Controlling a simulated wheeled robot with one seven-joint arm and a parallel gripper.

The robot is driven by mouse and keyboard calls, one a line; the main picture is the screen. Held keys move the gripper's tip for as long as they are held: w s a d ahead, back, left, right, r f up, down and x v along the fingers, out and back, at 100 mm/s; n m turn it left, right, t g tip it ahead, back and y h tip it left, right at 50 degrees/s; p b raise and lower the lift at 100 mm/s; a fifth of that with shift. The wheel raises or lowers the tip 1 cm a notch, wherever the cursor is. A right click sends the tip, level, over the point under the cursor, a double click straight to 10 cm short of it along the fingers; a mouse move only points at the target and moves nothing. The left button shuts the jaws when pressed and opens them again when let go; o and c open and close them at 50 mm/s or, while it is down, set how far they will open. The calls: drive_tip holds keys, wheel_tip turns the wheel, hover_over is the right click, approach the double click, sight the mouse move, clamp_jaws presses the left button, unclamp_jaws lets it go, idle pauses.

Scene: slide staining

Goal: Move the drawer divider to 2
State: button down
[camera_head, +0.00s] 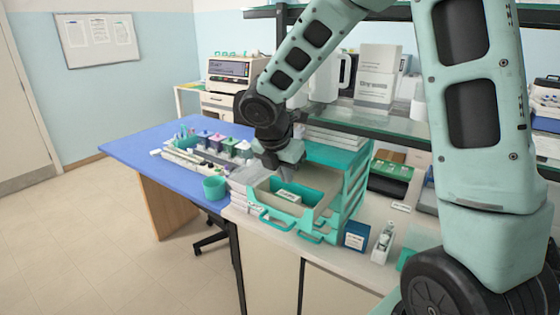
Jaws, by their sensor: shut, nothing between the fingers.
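A teal drawer (283,213) is pulled out of the teal drawer cabinet (352,185) on the counter. A small white labelled box (289,196) lies in its front part. A thin teal panel across the drawer behind this box looks like the divider, but it is too small to make out surely. No position numbers can be read. My gripper (272,166) is shut and empty, pointing down over the back left part of the open drawer. I cannot tell whether it touches the drawer or the divider. My wrist hides some of the drawer's back and the cabinet.
Stacked white boxes (247,186) stand close at the drawer's left. A teal cup (215,187) and staining jars (217,142) are on the blue table (140,151). A dark blue box (356,236) stands at the cabinet's right. Glass shelves (380,124) rise behind. The floor at left is clear.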

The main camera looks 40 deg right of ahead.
sight(288, 193)
drive_tip(key=shift+x, duration=1.6)
drive_tip(key=d+p, duration=0.1)
drive_tip(key=w+d, duration=0.1)
drive_tip(key=d, duration=0.1)
drive_tip(key=d+p, duration=0.1)
drive_tip(key=d, duration=0.1)
drive_tip(key=shift+w+r+p, duration=0.15)
drive_tip(key=shift+w+p, duration=0.15)
drive_tip(key=shift+w, duration=0.05)
drive_tip(key=shift+d, duration=0.1)
